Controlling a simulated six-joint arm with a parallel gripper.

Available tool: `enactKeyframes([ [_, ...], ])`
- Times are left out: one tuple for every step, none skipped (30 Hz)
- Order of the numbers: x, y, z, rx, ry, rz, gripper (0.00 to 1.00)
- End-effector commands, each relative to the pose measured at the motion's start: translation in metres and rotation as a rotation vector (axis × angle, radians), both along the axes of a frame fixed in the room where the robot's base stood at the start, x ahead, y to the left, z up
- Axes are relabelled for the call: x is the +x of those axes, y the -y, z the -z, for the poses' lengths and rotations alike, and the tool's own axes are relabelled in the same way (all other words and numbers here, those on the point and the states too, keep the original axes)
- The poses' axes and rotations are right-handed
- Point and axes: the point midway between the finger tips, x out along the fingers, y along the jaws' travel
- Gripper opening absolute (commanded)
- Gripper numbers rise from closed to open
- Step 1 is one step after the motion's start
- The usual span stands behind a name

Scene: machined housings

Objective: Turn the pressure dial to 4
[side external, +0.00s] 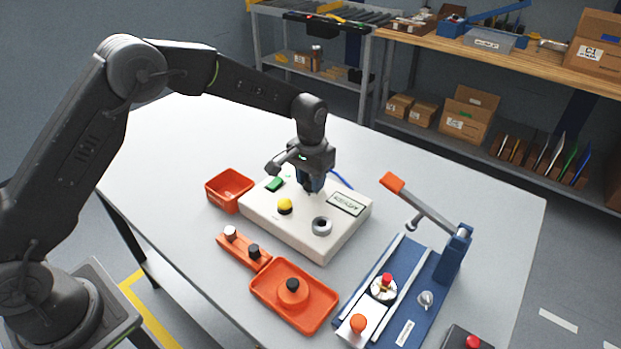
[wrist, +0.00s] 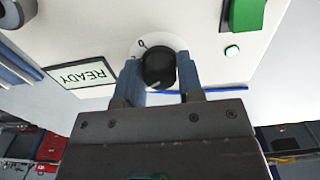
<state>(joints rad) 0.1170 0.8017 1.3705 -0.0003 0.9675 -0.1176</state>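The pressure dial (wrist: 158,67) is a round black knob on a white disc on the pale housing (side external: 292,233). A "0" mark shows at the disc's edge, and a pale mark shows low on the knob; its exact setting is unreadable. My gripper (wrist: 161,72) has its two blue fingers on either side of the dial, with no clear gap, so it looks shut on it. In the side view my gripper (side external: 310,190) points down at the back of the housing and hides the dial.

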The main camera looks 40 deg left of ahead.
Motion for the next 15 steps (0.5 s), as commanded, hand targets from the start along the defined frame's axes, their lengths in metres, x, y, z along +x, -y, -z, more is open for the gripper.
enactKeyframes([
  [0.0005,0.0002,-0.0009,-0.001,0.002,0.0,0.4],
  [0.0005,0.0001,-0.0008,-0.001,0.002,0.0,0.43],
  [0.0003,0.0001,-0.0006,0.0,0.002,0.0,0.47],
  [0.0003,0.0001,-0.0005,0.0,0.001,0.0,0.49],
  [0.0002,0.0,-0.0004,0.0,0.001,0.0,0.52],
  [0.0001,0.0,-0.0003,0.0,0.0,0.0,0.56],
  [0.0,0.0,-0.0002,0.0,0.0,0.001,0.59],
  [-0.0001,0.0,-0.0001,0.0,0.0,0.001,0.59],
  [-0.0001,0.0,0.0,0.0,-0.001,0.001,0.59],
  [-0.0002,-0.0001,0.0001,0.0,-0.001,0.001,0.59],
  [-0.0002,-0.0001,0.0001,0.0,-0.001,0.001,0.59],
  [-0.0003,-0.0001,0.0002,0.0,-0.001,0.001,0.59],
  [-0.0003,-0.0001,0.0001,0.0,-0.001,0.001,0.59],
  [-0.0003,-0.0001,-0.0002,0.0,-0.001,0.001,0.59],
  [-0.0002,-0.0001,-0.0014,0.0,-0.001,0.001,0.59],
])
